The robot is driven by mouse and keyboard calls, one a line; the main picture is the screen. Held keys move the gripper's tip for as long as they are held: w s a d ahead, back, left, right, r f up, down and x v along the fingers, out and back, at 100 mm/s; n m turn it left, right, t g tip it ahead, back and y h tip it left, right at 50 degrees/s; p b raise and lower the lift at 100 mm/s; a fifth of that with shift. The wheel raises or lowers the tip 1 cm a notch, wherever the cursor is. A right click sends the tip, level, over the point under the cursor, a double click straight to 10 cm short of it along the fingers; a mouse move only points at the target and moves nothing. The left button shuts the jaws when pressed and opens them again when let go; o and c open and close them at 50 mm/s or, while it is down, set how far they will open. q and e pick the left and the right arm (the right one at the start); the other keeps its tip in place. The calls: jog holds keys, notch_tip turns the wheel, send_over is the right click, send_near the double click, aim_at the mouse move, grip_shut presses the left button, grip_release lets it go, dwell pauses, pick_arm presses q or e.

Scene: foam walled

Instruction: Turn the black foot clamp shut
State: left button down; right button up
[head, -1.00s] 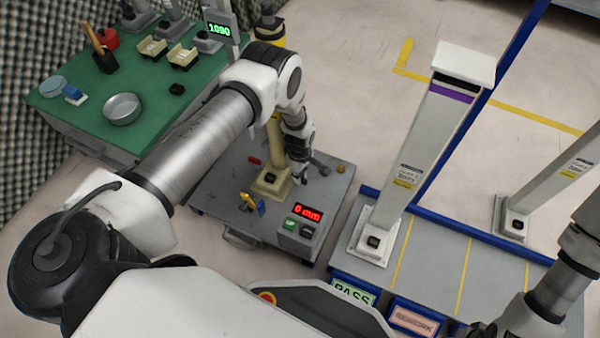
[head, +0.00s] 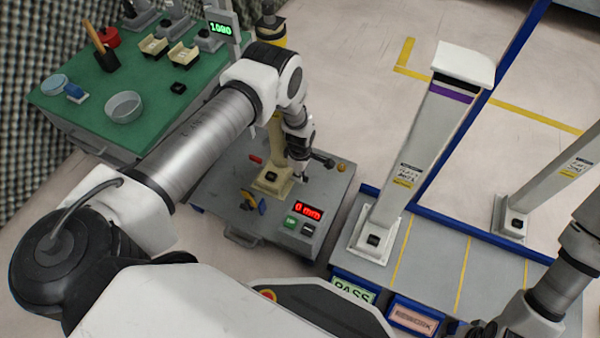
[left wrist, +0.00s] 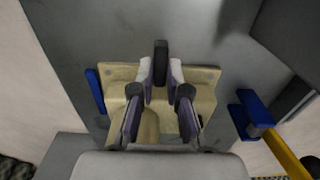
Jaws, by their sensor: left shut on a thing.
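The black foot clamp (left wrist: 160,62) shows in the left wrist view as an upright dark bar between the fingertips. My left gripper (left wrist: 161,77) is shut on it, with the purple-grey fingers on both sides. In the head view my left gripper (head: 304,176) points down beside the cream post's foot (head: 268,186), and the black clamp handle (head: 325,162) sticks out to its right. The fingers hide part of the clamp there. My right arm shows at the lower right, but its fingers cannot be made out.
A grey bench (head: 238,222) carries a red "0 mm" display (head: 308,211), a small red handle (head: 255,160) and a blue-yellow part (head: 260,205). A tall pale post (head: 415,165) stands to the right. A green table (head: 85,110) is at the back left.

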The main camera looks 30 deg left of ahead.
pick_arm(q)
jog(key=c, duration=1.2)
grip_release()
jog(key=shift+d+f, duration=0.1)
jog(key=shift+o, duration=0.2)
notch_tip(320, 180, up, 12)
